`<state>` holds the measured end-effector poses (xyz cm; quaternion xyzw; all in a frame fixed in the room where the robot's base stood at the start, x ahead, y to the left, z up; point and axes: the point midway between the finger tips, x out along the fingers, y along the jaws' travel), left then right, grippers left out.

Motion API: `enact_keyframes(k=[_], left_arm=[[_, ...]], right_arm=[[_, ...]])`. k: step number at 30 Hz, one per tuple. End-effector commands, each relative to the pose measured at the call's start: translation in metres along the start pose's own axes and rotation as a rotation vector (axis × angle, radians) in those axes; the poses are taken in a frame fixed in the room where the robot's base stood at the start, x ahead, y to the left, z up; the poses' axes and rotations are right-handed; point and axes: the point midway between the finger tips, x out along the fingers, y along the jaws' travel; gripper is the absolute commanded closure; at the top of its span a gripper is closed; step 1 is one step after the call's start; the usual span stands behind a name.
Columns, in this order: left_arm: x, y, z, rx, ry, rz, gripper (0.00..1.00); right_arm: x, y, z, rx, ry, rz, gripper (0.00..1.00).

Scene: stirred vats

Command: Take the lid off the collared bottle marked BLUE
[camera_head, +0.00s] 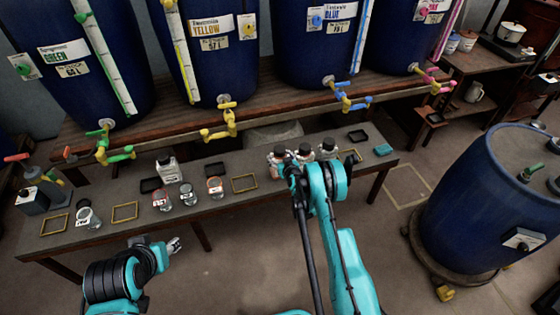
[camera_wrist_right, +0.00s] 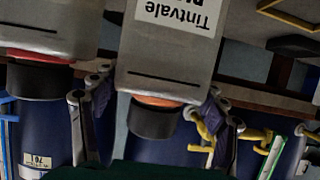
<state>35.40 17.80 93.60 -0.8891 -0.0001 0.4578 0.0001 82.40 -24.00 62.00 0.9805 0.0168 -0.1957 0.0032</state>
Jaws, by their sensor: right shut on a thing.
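In the right wrist view, which is upside down, a grey-white bottle (camera_wrist_right: 165,50) has a label reading "Tintvale" and a cut-off second line that seems to start "BL". Its dark lid (camera_wrist_right: 153,119) sits against an orange collar (camera_wrist_right: 158,101). My right gripper (camera_wrist_right: 155,125) has a finger on each side of this lid and is shut on it. In the head view my right gripper (camera_head: 287,166) is at a row of small bottles, partly hidden by my arm. My left gripper (camera_head: 175,245) is in front of the table, away from the bottles; its jaws are too small to read.
A second bottle (camera_wrist_right: 50,25) with a red collar stands close beside the held one. Several large blue vats with coloured taps stand behind the table (camera_head: 215,222). Jars and a white bottle (camera_head: 168,168) stand on its left half. A blue drum (camera_head: 490,210) stands at right.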

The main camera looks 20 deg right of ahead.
Motion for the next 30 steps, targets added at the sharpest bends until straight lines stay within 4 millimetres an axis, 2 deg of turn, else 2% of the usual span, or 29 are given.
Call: enact_keyframes(k=[1, 3, 9, 14, 22, 23, 28, 30], left_arm=[[-0.007, 0.0, -0.005, 0.0, 0.0, 0.0, 0.6], [-0.013, 0.0, -0.009, 0.0, 0.0, 0.0, 0.6], [-0.024, 0.0, -0.017, 0.0, 0.0, 0.0, 0.6], [-0.026, 0.0, -0.019, 0.0, 0.0, 0.0, 0.6], [-0.026, 0.0, -0.018, 0.0, 0.0, 0.0, 0.6], [-0.026, 0.0, -0.018, 0.0, 0.0, 0.0, 0.6], [-0.026, 0.0, -0.018, 0.0, 0.0, 0.0, 0.6], [-0.026, 0.0, -0.018, 0.0, 0.0, 0.0, 0.6]], right_arm=[[-0.006, 0.0, -0.015, 0.0, 0.001, 0.0, 0.72], [-0.012, 0.0, -0.029, 0.0, 0.001, 0.0, 0.72], [-0.026, 0.0, -0.062, 0.0, 0.0, 0.0, 0.72], [-0.03, 0.0, -0.073, 0.0, 0.0, 0.0, 0.72], [-0.03, 0.0, -0.074, 0.0, 0.001, 0.0, 0.72], [-0.03, 0.0, -0.074, 0.0, 0.001, 0.0, 0.35], [-0.03, 0.0, -0.074, 0.0, 0.001, 0.0, 0.79], [-0.03, 0.0, -0.074, 0.0, 0.001, 0.0, 0.79]])
